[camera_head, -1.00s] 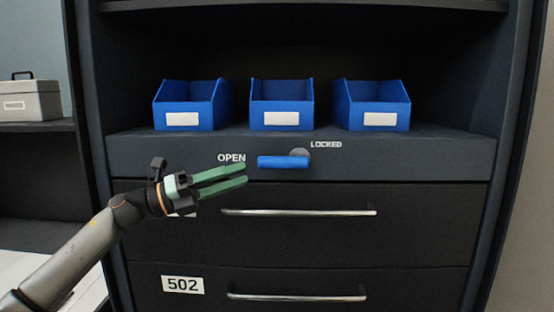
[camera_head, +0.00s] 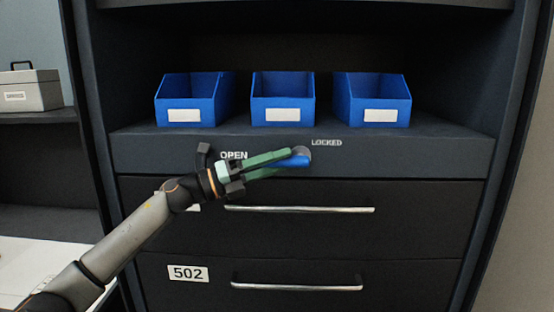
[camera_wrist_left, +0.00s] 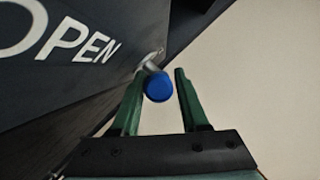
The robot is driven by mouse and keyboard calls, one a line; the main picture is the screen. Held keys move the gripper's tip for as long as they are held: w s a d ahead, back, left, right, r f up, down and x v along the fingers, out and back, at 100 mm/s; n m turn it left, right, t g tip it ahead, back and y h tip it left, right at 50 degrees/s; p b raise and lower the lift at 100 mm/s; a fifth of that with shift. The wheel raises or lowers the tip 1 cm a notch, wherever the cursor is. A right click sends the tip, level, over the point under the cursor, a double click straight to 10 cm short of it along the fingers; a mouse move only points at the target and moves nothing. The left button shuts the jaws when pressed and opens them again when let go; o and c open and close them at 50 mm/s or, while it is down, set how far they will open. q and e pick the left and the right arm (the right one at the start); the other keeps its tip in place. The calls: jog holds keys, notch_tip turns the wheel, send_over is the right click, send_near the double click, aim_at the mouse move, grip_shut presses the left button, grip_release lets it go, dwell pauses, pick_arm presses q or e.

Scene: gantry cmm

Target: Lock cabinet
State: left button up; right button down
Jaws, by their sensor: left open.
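The dark cabinet (camera_head: 400,155) has a blue lock handle (camera_head: 297,161) on its front panel. The handle lies roughly level and points left, toward the OPEN label (camera_head: 233,155); the LOCKED label (camera_head: 327,142) is above right of its pivot. My left gripper (camera_head: 290,162) is open at the handle, its green fingers covering part of it in the head view. In the left wrist view the handle's blue end (camera_wrist_left: 159,87) sits between the two fingertips (camera_wrist_left: 158,85), with a gap visible on the right side. Contact on the left finger cannot be told. My right gripper is not seen.
Three blue bins (camera_head: 283,98) stand on the shelf above the handle. Drawers with bar handles (camera_head: 300,209) lie below, one near a 502 label (camera_head: 188,273). A grey box (camera_head: 31,90) stands on the left shelf.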

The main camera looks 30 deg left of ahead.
pick_arm(q)
grip_shut()
dwell(1.4)
